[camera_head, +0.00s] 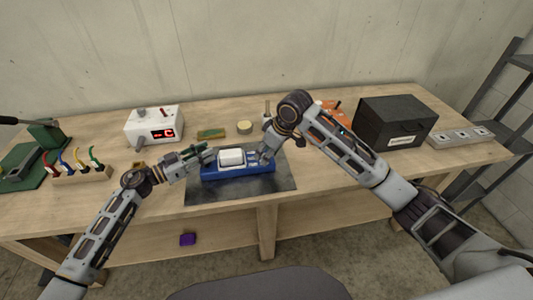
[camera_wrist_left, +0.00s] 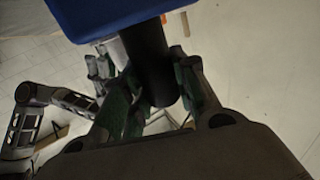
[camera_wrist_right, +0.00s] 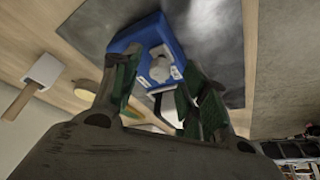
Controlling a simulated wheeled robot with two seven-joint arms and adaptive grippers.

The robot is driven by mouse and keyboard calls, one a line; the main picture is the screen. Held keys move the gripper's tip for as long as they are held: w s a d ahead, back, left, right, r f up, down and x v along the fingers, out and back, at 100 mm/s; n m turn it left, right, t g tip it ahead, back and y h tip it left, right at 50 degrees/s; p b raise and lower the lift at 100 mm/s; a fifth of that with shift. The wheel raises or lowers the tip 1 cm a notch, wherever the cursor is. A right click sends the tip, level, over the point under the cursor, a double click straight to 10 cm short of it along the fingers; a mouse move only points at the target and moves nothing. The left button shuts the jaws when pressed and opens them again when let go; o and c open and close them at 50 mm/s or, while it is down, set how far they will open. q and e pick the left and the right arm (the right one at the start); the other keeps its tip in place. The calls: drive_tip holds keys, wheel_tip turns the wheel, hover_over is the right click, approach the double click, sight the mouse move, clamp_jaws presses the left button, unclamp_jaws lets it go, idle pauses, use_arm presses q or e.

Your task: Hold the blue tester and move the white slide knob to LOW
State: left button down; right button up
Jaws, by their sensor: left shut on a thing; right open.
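The blue tester (camera_head: 238,172) lies on a dark mat on the bench, with a large white block (camera_head: 231,157) on top and small pale parts at its right end. My left gripper (camera_head: 207,152) is at the tester's left end. In the left wrist view its fingers (camera_wrist_left: 155,95) are shut on a black cylindrical grip (camera_wrist_left: 148,60) next to the blue body (camera_wrist_left: 110,12). My right gripper (camera_head: 264,155) is open over the tester's right end. In the right wrist view the tester (camera_wrist_right: 130,40) shows between and beyond the fingers (camera_wrist_right: 158,92), with a pale knob-like part (camera_wrist_right: 159,70); its lettering is unreadable.
The dark mat (camera_head: 280,182) reaches the bench's front edge. A black box (camera_head: 390,125) is at right, coloured cables (camera_head: 80,165) at left.

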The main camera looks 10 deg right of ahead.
drive_tip(key=shift+w+a+f, duration=0.1)
drive_tip(key=shift+f, duration=0.25)
clamp_jaws()
